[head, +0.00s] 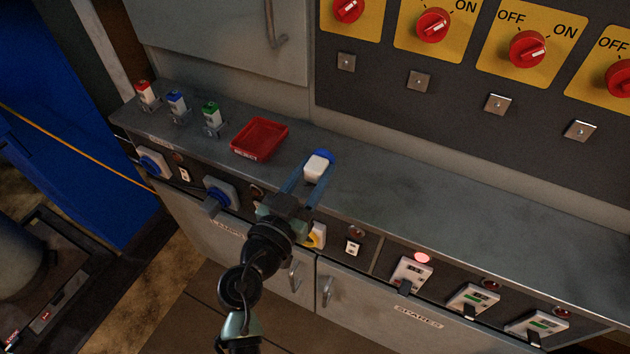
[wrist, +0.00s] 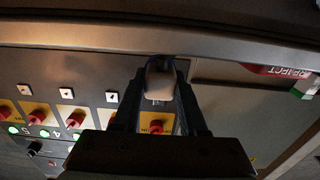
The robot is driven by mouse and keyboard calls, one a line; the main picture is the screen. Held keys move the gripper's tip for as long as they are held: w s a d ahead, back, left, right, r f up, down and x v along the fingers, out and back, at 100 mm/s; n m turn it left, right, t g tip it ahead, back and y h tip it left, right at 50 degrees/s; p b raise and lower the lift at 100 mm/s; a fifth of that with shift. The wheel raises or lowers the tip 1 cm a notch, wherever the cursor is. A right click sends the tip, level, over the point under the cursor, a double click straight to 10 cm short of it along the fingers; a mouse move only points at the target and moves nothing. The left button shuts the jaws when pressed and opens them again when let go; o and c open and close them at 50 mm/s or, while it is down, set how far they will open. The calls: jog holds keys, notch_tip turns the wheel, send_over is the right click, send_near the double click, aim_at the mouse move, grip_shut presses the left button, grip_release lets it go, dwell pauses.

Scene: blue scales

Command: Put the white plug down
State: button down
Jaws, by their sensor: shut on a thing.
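The white plug (head: 317,168) is held between the two fingers of my gripper (head: 308,178) in the head view, with a blue part at its far end. It is over the grey counter (head: 420,205), right of the red tray. I cannot tell whether the plug touches the counter. In the wrist view the plug (wrist: 160,80) sits between the fingertips of my gripper (wrist: 160,88), pale and partly in shadow.
A red tray (head: 259,139) stands left of my gripper. Red, blue and green-topped plugs (head: 176,103) stand farther left on the counter. Yellow panels with red rotary switches (head: 433,25) are on the wall behind. The counter to the right is clear.

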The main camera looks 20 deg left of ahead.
jog(key=shift+f, duration=1)
jog(key=shift+f+b, duration=0.15)
jog(key=shift+b, duration=0.15)
jog(key=shift+c, duration=2.2)
grip_release()
jog(key=s, duration=1.2)
jog(key=shift+a+b, duration=0.2)
jog(key=shift+b, duration=0.25)
